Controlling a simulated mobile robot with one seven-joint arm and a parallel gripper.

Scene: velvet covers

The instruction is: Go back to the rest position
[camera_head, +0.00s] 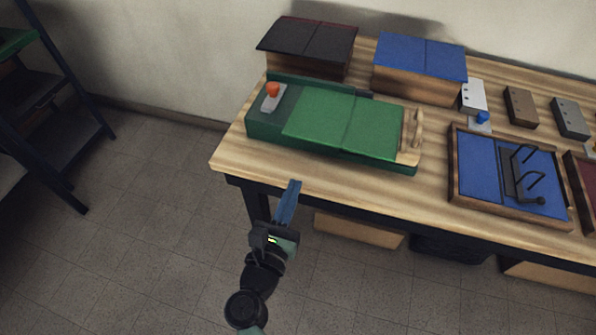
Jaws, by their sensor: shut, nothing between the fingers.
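My gripper (290,203) is in the lower middle of the head view, in front of the table's front left edge. Its blue fingers are shut together, with nothing seen between them. It looks apart from everything on the table, though its exact height against the tabletop is hard to tell. The wooden table (232,150) stands ahead and to the right. The nearest thing on it is a green box with a green velvet cover (345,122) and an orange knob (273,90) at its left end.
Behind stand a dark-covered box (308,42) and a blue-covered box (420,58). A blue velvet tray with black handles (478,168) lies at right, near several small switch blocks (521,105). Dark shelving (62,110) stands at left. The floor (140,220) between is clear.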

